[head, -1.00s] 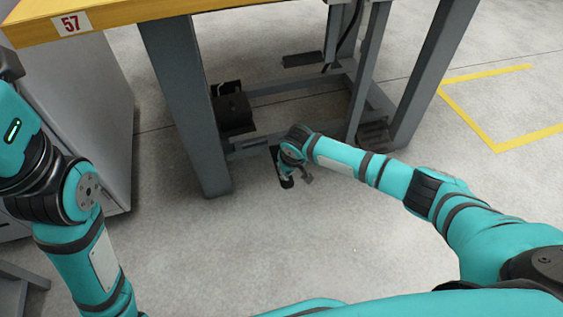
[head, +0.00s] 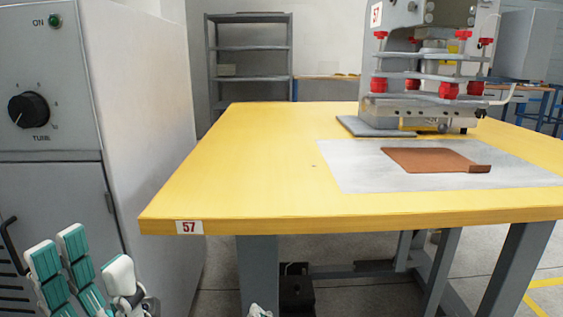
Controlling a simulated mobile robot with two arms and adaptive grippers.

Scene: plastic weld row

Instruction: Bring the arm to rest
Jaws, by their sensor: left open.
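My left gripper (head: 93,268) is at the bottom left of the head view, in front of the grey cabinet. Its white fingers with teal ribbed pads point upward and stand apart, with nothing between them. The rest of the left arm is below the picture. A small white and dark piece at the bottom edge, below the table, looks like the tip of my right gripper (head: 260,311). Most of it is cut off, so its fingers cannot be read.
A yellow table (head: 250,165) marked 57 stands ahead. On it are a press machine (head: 428,85) and a brown sheet (head: 430,160) on a pale mat (head: 355,172). A grey cabinet (head: 150,110) with a knob stands close at left. A shelf (head: 249,48) stands behind.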

